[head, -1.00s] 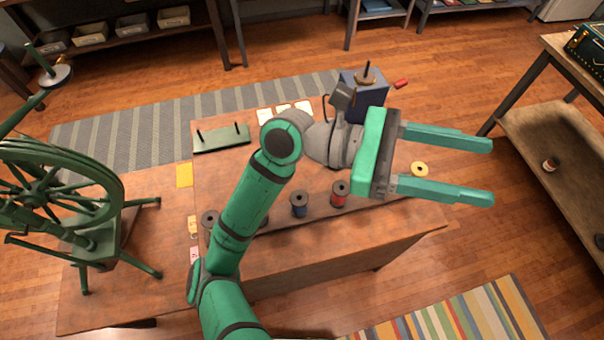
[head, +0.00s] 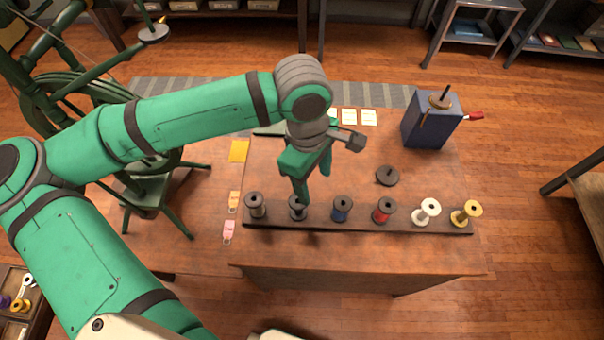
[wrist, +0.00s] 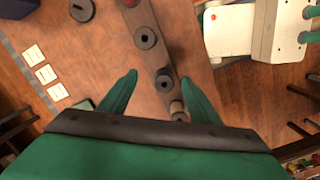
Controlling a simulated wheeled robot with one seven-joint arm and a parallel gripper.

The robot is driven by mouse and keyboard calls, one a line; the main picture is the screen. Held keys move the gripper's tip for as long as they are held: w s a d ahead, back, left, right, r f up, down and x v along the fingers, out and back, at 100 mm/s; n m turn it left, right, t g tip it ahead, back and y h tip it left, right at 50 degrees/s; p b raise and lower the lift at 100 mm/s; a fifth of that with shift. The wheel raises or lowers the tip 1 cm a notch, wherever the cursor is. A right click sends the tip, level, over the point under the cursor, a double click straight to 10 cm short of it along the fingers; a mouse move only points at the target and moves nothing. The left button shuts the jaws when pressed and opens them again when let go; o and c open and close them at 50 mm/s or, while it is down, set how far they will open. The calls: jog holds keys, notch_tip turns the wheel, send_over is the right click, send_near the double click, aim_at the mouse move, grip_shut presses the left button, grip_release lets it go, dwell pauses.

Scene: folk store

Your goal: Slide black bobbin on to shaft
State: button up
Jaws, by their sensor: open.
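A black bobbin (head: 297,205) stands second from the left in the row on the dark rack (head: 400,225); a finger partly covers it. In the wrist view the black bobbin (wrist: 163,83) lies between and just beyond my fingertips. My gripper (head: 313,180) points down above the rack's left part, open and empty, fingers apart; whether it touches the bobbin I cannot tell.
Other bobbins flank it: grey (head: 255,206), blue (head: 342,209), red (head: 384,211), white (head: 427,212) and yellow (head: 467,214). A black disc (head: 387,176) lies behind the rack. A red handle (head: 474,116) sticks out beside the box. A green spinning wheel stands left.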

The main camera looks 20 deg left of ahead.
aim_at(298, 207)
jog(key=shift+y, duration=0.6)
jog(key=shift+s+a+f, duration=0.1)
jog(key=shift+a+f, duration=0.55)
jog(key=shift+f, duration=1.2)
jog(key=shift+a+f, duration=0.6)
jog(key=shift+f, duration=1.2)
jog(key=shift+s+a+f, duration=0.1)
jog(key=shift+a+f, duration=0.55)
jog(key=shift+f, duration=1.2)
jog(key=shift+w, duration=0.1)
jog(key=c, duration=0.7)
jog(key=shift+c, duration=0.2)
